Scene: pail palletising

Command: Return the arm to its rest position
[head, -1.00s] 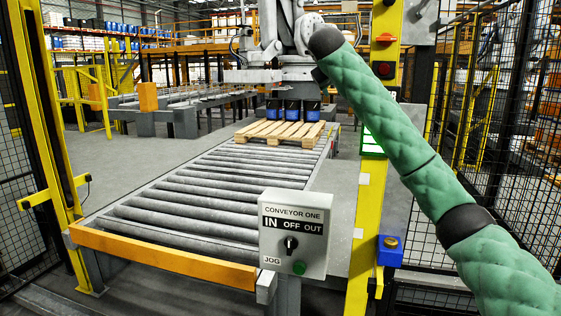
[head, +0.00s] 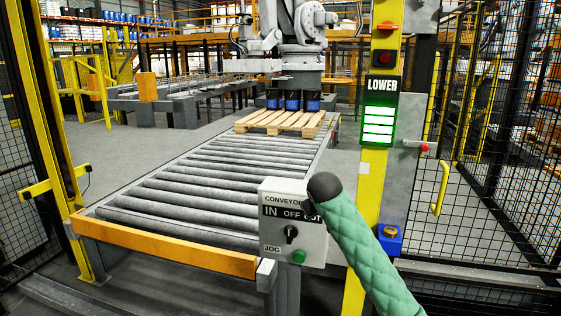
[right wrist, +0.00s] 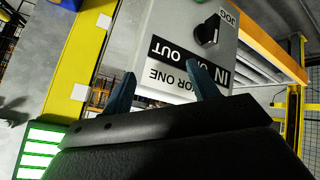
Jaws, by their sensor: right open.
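My right arm (head: 362,250), in a green quilted sleeve with a black end, rises from the bottom of the head view and overlaps the right edge of the control box (head: 284,247). The gripper itself does not show in the head view. In the right wrist view my right gripper (right wrist: 160,88) has two blue fingers spread apart, with nothing between them. The control box (right wrist: 172,22) is beyond them, appearing upside down, with its black knob (right wrist: 208,32). Whether the fingers touch the box cannot be told. My left gripper is not in view.
A roller conveyor (head: 200,190) carries a wooden pallet (head: 280,122) at its far end. Blue pails (head: 292,102) are over the pallet, under a robot tool (head: 301,62). A yellow post (head: 372,190) bears a lit green LOWER panel (head: 379,125). Mesh fencing stands at right.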

